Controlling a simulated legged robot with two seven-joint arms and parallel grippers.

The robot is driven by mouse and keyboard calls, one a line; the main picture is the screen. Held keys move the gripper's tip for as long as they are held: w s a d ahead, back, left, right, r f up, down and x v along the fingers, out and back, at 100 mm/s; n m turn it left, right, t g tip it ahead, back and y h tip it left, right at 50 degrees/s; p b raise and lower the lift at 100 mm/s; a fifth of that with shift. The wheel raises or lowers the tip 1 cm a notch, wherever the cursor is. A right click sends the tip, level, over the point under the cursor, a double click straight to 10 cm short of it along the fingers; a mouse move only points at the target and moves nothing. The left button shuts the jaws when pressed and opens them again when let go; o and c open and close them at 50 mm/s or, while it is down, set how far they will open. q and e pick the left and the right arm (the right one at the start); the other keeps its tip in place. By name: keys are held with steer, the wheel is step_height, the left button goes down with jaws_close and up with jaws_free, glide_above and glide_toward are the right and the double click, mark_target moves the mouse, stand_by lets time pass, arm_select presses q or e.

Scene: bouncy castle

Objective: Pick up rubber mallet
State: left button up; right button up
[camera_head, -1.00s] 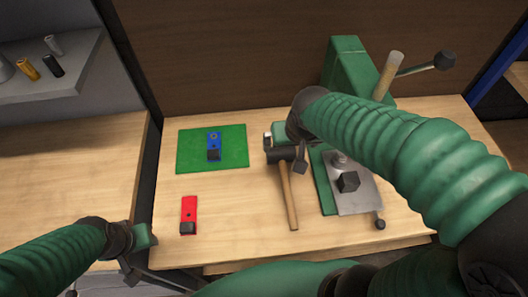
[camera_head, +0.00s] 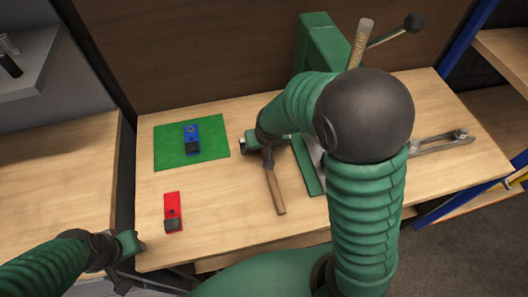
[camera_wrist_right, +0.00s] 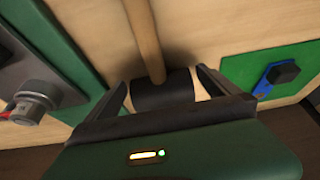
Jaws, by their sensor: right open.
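The rubber mallet lies on the workbench, its wooden handle (camera_head: 275,190) toward the front edge; its black head is partly hidden by my right gripper (camera_head: 256,146) in the head view. In the right wrist view the black mallet head (camera_wrist_right: 163,92) lies between the two spread fingers of my right gripper (camera_wrist_right: 163,80), and the handle (camera_wrist_right: 145,38) runs away from it. The fingers are open; I cannot tell whether they touch the head. My left gripper (camera_head: 131,243) is low at the left, near the bench's front left corner; its jaw opening is unclear.
A green mat (camera_head: 170,150) holds a blue piece with a dark block (camera_head: 191,138). A red piece with a dark block (camera_head: 173,212) lies in front. A green press (camera_head: 316,50) with a lever stands behind my right arm. A metal bar (camera_head: 440,142) lies at the right.

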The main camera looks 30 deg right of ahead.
steer(key=shift+s+a+r, duration=0.1)
steer(key=shift+s+r, duration=0.05)
steer(key=c, duration=1.9)
